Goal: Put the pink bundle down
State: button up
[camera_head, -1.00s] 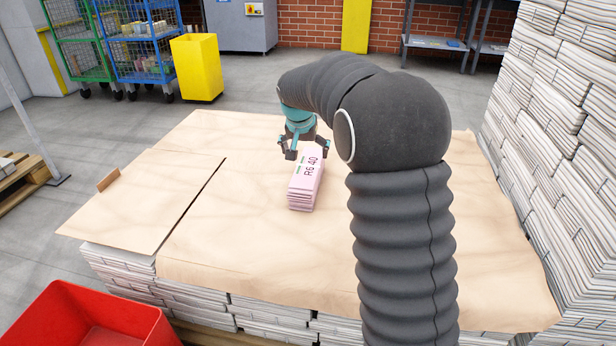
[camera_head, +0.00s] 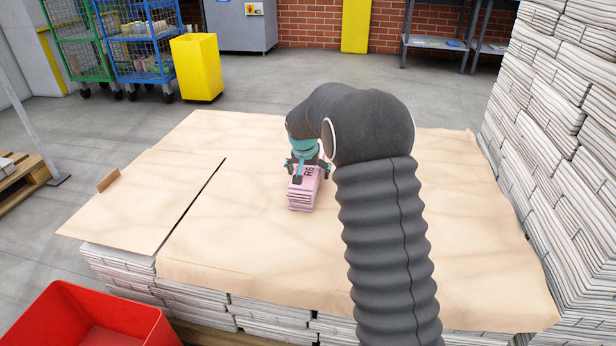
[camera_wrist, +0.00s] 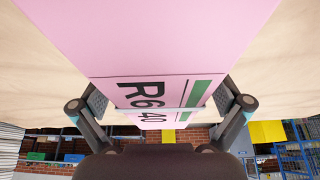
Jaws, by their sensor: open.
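The pink bundle (camera_head: 301,200) lies on the brown paper sheet (camera_head: 240,240) that covers a broad stack of newspapers. My gripper (camera_head: 309,171) is low over the bundle's far part, and my arm hides some of that end. In the wrist view the bundle (camera_wrist: 165,38) fills the upper middle, with "R6 40" and green marks on its top. The open fingers (camera_wrist: 160,103) stand one on each side of the bundle. A narrow gap shows beside it, though I cannot tell whether either finger touches it.
A separate paper-covered board (camera_head: 140,203) with a small brown block (camera_head: 108,180) is at the left. Tall newspaper stacks (camera_head: 570,140) rise at the right. A red bin (camera_head: 60,310) stands at the front left, a yellow bin (camera_head: 196,68) behind. The sheet around the bundle is clear.

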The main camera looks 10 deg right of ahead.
jog(key=c, duration=1.6)
jog(key=shift+w+r, duration=0.1)
jog(key=c, duration=0.3)
